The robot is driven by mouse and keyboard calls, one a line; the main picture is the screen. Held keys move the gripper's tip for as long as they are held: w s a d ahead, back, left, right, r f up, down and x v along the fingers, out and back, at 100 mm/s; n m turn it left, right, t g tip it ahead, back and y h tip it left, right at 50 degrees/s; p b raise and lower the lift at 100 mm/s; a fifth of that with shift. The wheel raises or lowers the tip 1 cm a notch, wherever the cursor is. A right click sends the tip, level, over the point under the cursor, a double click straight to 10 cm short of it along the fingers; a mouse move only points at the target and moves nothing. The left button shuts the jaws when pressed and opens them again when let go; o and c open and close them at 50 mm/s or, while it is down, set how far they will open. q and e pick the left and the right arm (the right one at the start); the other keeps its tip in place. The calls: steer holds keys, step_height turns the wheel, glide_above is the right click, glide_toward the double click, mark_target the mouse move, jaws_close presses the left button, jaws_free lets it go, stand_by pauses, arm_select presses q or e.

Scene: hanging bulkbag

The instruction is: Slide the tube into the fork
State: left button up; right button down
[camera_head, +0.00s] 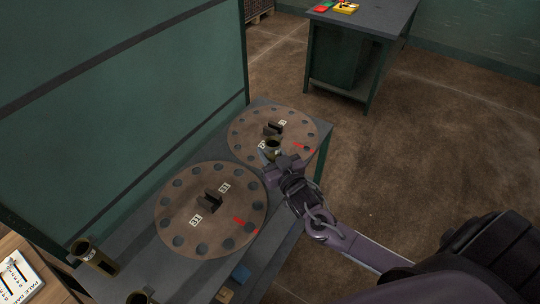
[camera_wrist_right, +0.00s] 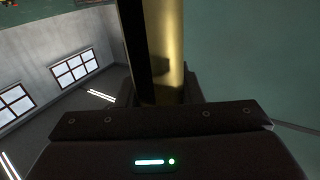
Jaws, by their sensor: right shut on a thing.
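My right gripper (camera_head: 277,160) is shut on an olive-brass tube (camera_head: 272,147). The tube stands roughly upright, its open dark top showing, over the near side of the far round disc. In the right wrist view the tube (camera_wrist_right: 166,50) rises as a yellow band between dark finger parts. A dark slotted fork-like block (camera_head: 273,128) sits at the centre of the far disc, just behind the tube. A similar block (camera_head: 210,199) stands on the near disc. I cannot tell whether the tube touches the far block. My left gripper is not in view.
The far disc (camera_head: 240,128) and near disc (camera_head: 180,222), both ringed with dark holes, lie on a grey bench. A green panel (camera_head: 110,90) rises along the left. Open floor lies right.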

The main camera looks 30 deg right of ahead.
steer(key=shift+f+p, duration=0.35)
steer(key=shift+f, duration=0.8)
steer(key=shift+f, duration=0.2)
steer(key=c, duration=1)
jaws_free()
